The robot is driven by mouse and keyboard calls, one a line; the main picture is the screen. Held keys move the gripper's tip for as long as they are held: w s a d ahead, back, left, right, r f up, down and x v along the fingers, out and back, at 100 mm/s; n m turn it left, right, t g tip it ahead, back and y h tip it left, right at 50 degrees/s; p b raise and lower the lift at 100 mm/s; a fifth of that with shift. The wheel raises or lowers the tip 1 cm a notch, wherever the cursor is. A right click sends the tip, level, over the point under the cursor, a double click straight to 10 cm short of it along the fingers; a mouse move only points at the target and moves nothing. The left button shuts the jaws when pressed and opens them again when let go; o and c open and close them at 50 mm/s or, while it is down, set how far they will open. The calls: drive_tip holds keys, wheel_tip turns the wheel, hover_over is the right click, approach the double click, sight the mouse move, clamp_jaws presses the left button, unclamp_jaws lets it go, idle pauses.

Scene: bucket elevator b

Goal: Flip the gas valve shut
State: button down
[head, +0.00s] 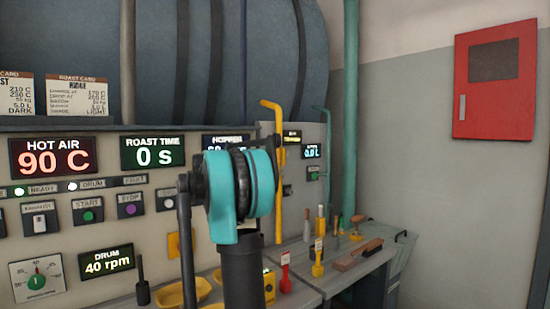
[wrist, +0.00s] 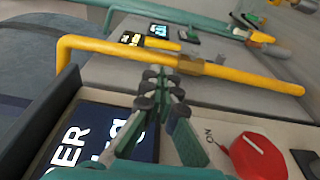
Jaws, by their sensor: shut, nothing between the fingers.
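A yellow gas pipe (wrist: 110,45) crosses the wrist view, with a brass-coloured valve body (wrist: 200,66) on it. A short yellow lever (wrist: 158,42) shows just beyond the pipe, to the left of the valve body. My gripper (wrist: 160,74) is shut and empty, its dark green fingers pointing at the pipe, with the tips close to the valve body's left side. I cannot tell whether they touch it. In the head view the yellow pipe (head: 279,150) stands upright right of my teal arm, which hides my gripper.
A red knob (wrist: 258,156) marked ON sits at the lower right of the wrist view. The control panel (head: 150,215) with lit displays is left of my arm. A bench (head: 330,275) with several tools is at the right. A red cabinet (head: 495,115) hangs on the wall.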

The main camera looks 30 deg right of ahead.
sight(283, 155)
drive_tip(key=x, duration=1.4)
drive_tip(key=shift+s, duration=0.1)
drive_tip(key=shift+d, duration=0.15)
drive_tip(key=shift+d+r+y, duration=0.1)
drive_tip(key=shift+y, duration=0.2)
